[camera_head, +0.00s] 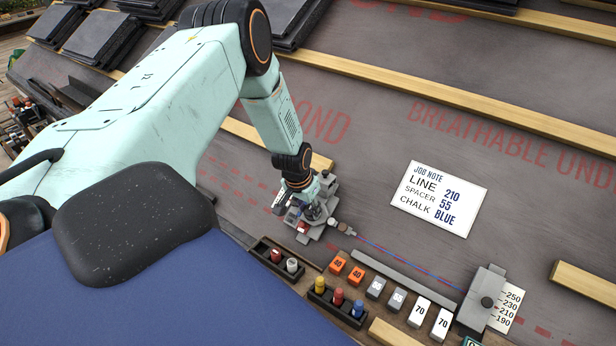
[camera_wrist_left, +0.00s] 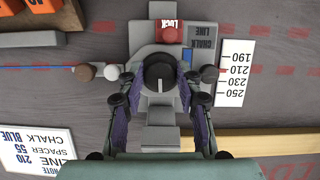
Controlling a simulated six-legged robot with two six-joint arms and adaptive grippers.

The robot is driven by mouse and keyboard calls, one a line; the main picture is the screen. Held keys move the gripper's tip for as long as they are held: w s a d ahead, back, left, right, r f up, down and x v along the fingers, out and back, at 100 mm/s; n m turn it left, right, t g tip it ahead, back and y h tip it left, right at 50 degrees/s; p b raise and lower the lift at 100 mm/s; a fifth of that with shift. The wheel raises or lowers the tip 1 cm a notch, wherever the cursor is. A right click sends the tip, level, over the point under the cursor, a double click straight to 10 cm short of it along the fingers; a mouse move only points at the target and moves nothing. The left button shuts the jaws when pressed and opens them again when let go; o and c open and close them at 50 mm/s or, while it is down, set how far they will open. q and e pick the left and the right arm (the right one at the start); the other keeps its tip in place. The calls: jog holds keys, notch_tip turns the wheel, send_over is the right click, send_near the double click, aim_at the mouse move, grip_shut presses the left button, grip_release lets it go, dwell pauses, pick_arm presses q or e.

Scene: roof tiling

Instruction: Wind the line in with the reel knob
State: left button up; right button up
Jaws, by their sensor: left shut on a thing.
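My left gripper (camera_head: 312,212) is over the grey chalk line reel (camera_head: 302,228) in the head view. In the left wrist view, its fingers (camera_wrist_left: 158,84) are shut on the dark round reel knob (camera_wrist_left: 158,68), which has a white pointer mark. A red lock button (camera_wrist_left: 169,34) and a "chalk line" label (camera_wrist_left: 202,38) sit on the reel. The thin blue line (camera_wrist_left: 50,67) leaves past a white and a brown round piece (camera_wrist_left: 86,72). In the head view the line (camera_head: 410,262) runs to a grey end block (camera_head: 482,298). My right gripper is not in view.
The job note (camera_head: 438,199) reads line 210, spacer 55, chalk blue. Orange (camera_head: 338,264), grey (camera_head: 376,288) and white blocks (camera_head: 419,310) lie in a row. A dark tray (camera_head: 345,316) holds yellow, red and blue bottles. Wooden battens (camera_head: 430,92) cross the roof.

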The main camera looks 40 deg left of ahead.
pick_arm(q)
jog(key=o, duration=1.1)
jog(key=v, duration=1.2)
jog(key=shift+w, duration=0.1)
dwell(0.4)
